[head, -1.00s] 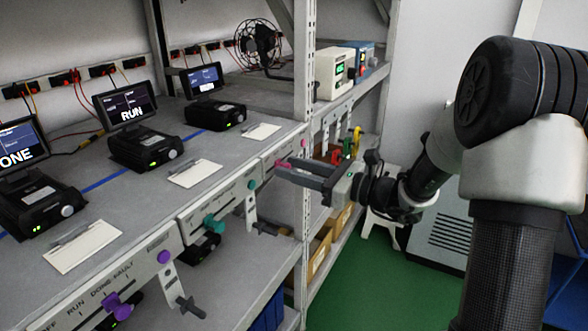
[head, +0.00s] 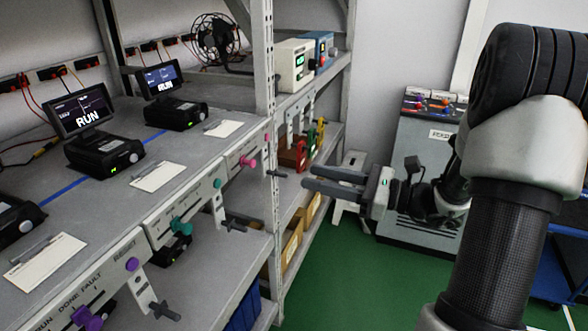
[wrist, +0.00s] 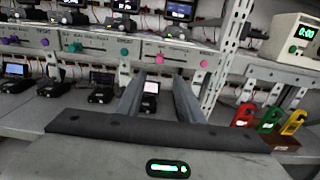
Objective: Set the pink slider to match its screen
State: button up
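The pink slider knob (head: 247,162) sits on the front panel of the far unit on the left shelf. It also shows in the wrist view (wrist: 159,59), at the left part of its panel. A pink button (wrist: 204,64) is to its right. The panel's labels are too small to read. My gripper (head: 309,178) is open and empty, to the right of the slider and clear of the shelf edge. In the wrist view its two fingers (wrist: 157,88) are apart and point toward the pink panel.
Teal (head: 181,227) and purple (head: 87,318) sliders are on nearer panels, with handles jutting from the shelf front. A shelf upright (head: 266,100) stands just right of the pink panel. Red, yellow and green handles (head: 320,133) are beyond it. Green floor (head: 330,275) is open.

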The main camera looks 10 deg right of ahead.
jog(key=shift+v, duration=1.35)
